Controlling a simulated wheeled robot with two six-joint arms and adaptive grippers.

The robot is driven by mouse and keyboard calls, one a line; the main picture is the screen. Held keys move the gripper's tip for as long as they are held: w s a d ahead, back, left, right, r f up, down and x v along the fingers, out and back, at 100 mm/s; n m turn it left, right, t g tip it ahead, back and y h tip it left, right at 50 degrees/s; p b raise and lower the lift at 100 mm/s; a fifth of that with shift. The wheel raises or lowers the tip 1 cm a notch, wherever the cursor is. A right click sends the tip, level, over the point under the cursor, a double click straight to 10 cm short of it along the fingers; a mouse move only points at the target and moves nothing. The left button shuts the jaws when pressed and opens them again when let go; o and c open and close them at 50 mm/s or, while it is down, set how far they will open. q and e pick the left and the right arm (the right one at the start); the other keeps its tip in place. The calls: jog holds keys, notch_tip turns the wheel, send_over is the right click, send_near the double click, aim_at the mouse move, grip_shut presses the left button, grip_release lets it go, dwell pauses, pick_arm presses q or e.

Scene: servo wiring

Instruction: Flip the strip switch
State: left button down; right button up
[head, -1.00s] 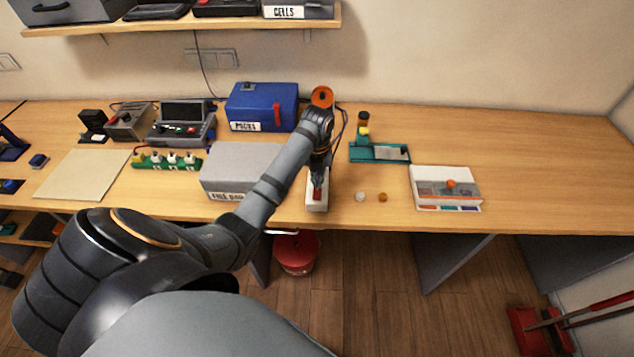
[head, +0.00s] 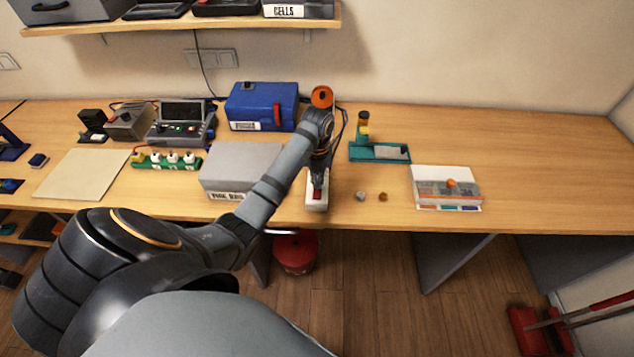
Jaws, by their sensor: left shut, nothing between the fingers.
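The power strip (head: 317,205) is white and lies near the table's front edge, in the middle of the head view. Its red switch (head: 317,195) shows at the near end. My left gripper (head: 317,186) is shut and empty, pointing down just over the switch. I cannot tell whether the fingertips touch it. The arm and gripper hide the far part of the strip. My right gripper is not in view.
A grey box (head: 238,165) stands close left of the strip, and a blue case (head: 262,106) stands behind. Two small round pieces (head: 361,196) lie to the right, near a white box (head: 445,185) and a teal stand (head: 378,152). The table's right side is clear.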

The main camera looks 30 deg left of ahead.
pick_arm(q)
jog(key=shift+f, duration=0.7)
jog(key=shift+r, duration=0.1)
notch_tip(320, 180, up, 7)
jog(key=p, duration=0.7)
jog(key=shift+p, duration=0.4)
